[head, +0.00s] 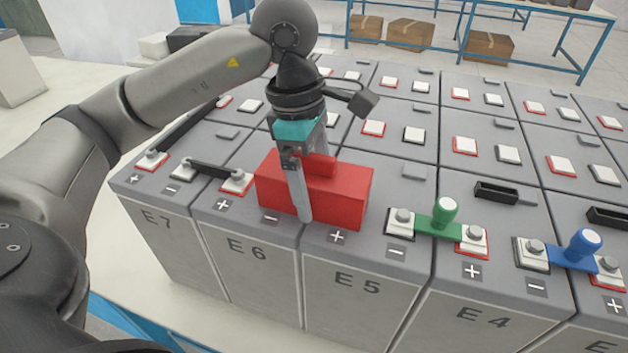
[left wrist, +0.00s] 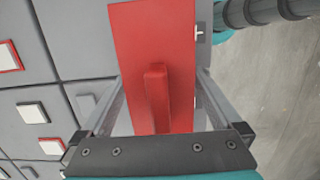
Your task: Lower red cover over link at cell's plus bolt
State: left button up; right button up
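The red cover (head: 345,190), a box with a raised grip bar, is level above the E6 minus and E5 plus labels (head: 338,237). It hides the bolts and any link beneath; I cannot tell whether its lower edge touches the cell tops. My left gripper (head: 303,215) comes down from above, with one finger along the cover's front side. In the left wrist view, the fingers flank the red cover (left wrist: 128,50) and appear to press its two long sides, with the grip bar between them. My right gripper is not in view.
A green-handled link (head: 438,225) joins the bolts to the right, and a blue-handled link (head: 575,255) stands farther right. Dark links (head: 212,168) join terminals to the left. Cell rows with red- and black-edged white terminals fill the back. Cardboard boxes (head: 410,32) stand behind.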

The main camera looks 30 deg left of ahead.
pick_arm(q)
jog(key=r, duration=0.4)
jog(key=a+r+p, duration=0.1)
jog(key=r, duration=0.4)
jog(key=a+r+p, duration=0.1)
jog(key=r, duration=0.3)
jog(key=shift+s+r, duration=0.15)
jog(key=shift+s, duration=0.05)
jog(key=shift+a+r+p, duration=0.1)
jog(key=shift+r+p, duration=0.45)
jog(key=shift+r, duration=0.3)
